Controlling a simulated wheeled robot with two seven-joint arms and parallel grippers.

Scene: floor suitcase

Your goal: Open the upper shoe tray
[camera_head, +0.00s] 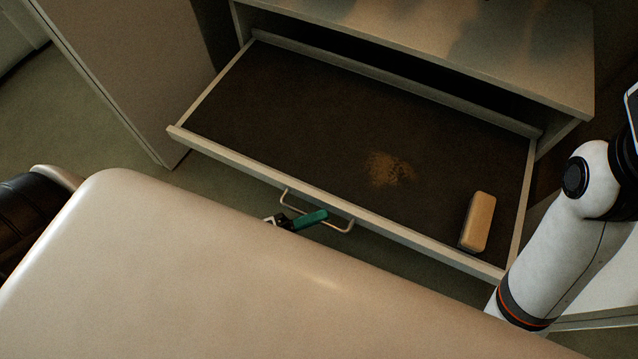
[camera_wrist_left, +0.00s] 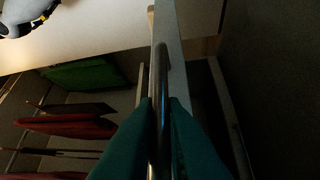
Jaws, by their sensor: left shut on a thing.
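The upper shoe tray (camera_head: 290,120) is pulled well out of the pale cabinet (camera_head: 480,45) in the head view. Its dark floor shows, with a sandy patch of dirt (camera_head: 388,168) and a tan block (camera_head: 478,221) near its right end. A bar handle (camera_head: 345,226) sits on the tray's front. My left gripper (camera_head: 311,219), with green fingers, is shut on this handle. In the left wrist view the handle (camera_wrist_left: 160,70) runs between the green fingertips. My right gripper is not in view; only the white right arm shows at the right.
The left wrist view shows red shoes (camera_wrist_left: 68,126) on a rack and a green item (camera_wrist_left: 82,74) at its left. A tall pale panel (camera_head: 135,65) stands left of the tray. Bare floor (camera_head: 70,110) lies at the far left.

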